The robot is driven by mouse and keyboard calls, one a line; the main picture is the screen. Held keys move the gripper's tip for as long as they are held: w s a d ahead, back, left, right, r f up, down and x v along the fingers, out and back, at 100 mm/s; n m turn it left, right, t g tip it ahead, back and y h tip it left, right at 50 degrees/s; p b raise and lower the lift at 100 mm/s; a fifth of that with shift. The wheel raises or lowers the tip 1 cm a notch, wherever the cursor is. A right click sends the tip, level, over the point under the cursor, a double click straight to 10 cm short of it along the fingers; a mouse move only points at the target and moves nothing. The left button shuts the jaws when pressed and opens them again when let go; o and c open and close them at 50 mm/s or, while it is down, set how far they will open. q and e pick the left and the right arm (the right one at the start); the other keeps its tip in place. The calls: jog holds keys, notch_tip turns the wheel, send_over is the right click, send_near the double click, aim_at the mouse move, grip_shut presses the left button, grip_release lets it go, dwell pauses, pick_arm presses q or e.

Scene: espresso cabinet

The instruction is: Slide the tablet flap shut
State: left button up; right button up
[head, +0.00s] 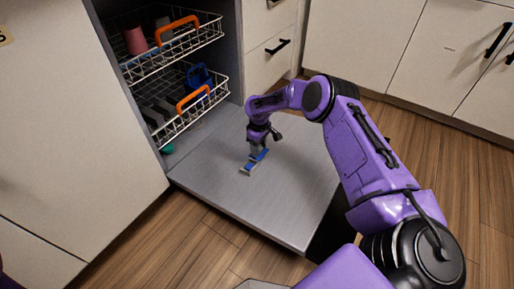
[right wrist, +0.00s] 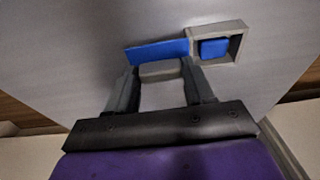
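The tablet compartment (right wrist: 236,45) is a small grey frame on the inner face of the lowered door, with a blue tablet (right wrist: 213,48) visible inside. The blue flap (right wrist: 157,51) lies to the left of the compartment in the right wrist view, leaving it uncovered. A grey block (right wrist: 162,69) shows at the flap's near edge. My right gripper (right wrist: 160,72) has one finger on each side of this block; whether they press on it I cannot tell. In the head view the right gripper (head: 257,150) is down at the flap (head: 259,155). My left gripper is not in view.
The open door (head: 225,195) lies flat, mostly bare around the compartment. Two wire racks with orange handles, the upper (head: 172,58) and lower (head: 195,112), stand above its back left part. Drawers and cabinets line the back; wooden floor lies in front.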

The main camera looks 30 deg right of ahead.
grip_shut()
jog(key=a+p, duration=0.1)
jog(key=s+a+p, duration=0.1)
jog(key=a, duration=0.1)
jog(key=a+r+p, duration=0.1)
jog(key=shift+s+a, duration=0.25)
jog(key=shift+s+a+f+p, duration=0.35)
jog(key=shift+s+a+p, duration=0.4)
jog(key=shift+p, duration=0.2)
jog(key=shift+a+f, duration=0.2)
jog(key=shift+a, duration=0.35)
jog(key=o, duration=0.9)
grip_release()
jog(key=shift+c, duration=0.2)
